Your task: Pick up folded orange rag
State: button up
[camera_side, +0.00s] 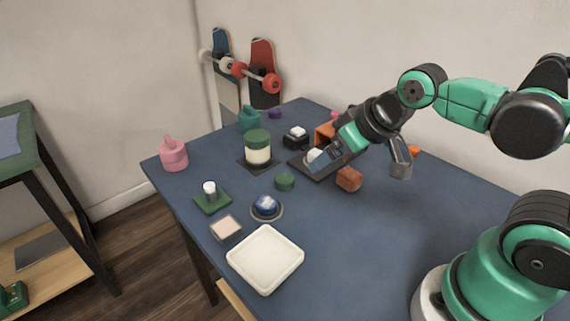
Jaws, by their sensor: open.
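A small folded-looking orange-brown lump (349,180) lies on the blue table; it appears to be the folded orange rag. My gripper (366,163) is open above and behind it, angled down, with one grey finger to the right of the lump. The other finger is hard to separate from the dark tray behind. I see nothing held between the fingers. A gap between the gripper and the lump cannot be judged from this view.
An orange box (325,134) stands behind my gripper, partly hidden. A white tray (265,260) lies in front.

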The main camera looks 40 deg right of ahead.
jog(key=g, duration=0.7)
send_over(351, 173)
jog(key=shift+m, duration=0.4)
jog(key=f, duration=0.7)
jog(key=shift+a+f, duration=0.1)
jog(key=shift+a, duration=0.1)
jog(key=shift+d+f, duration=0.2)
jog(key=shift+f, duration=2.8)
grip_shut()
